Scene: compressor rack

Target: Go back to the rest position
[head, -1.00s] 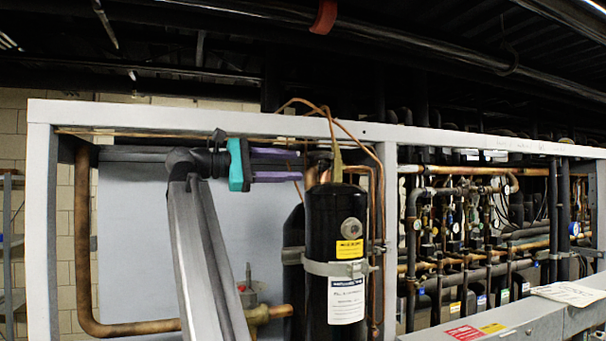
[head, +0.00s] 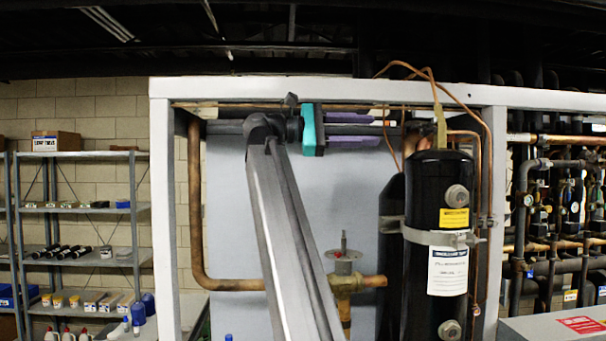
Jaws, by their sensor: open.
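My gripper (head: 376,130) is at the end of my grey arm, with a teal body and two purple fingers pointing right. The fingers are apart and nothing shows between them. It is in front of the upper part of the rack's left bay, below the white top beam (head: 330,92). The fingertips are left of and above the black cylinder (head: 422,222) with yellow and white labels. From this view I cannot tell how far the fingers are from the copper lines (head: 487,150) in depth.
A copper pipe (head: 196,215) runs down the bay's left side to a valve (head: 345,262), partly behind my arm. The white frame post (head: 163,200) stands left. Shelves (head: 85,206) with boxes and bottles are farther left. Gauges and pipes (head: 560,200) fill the right bay.

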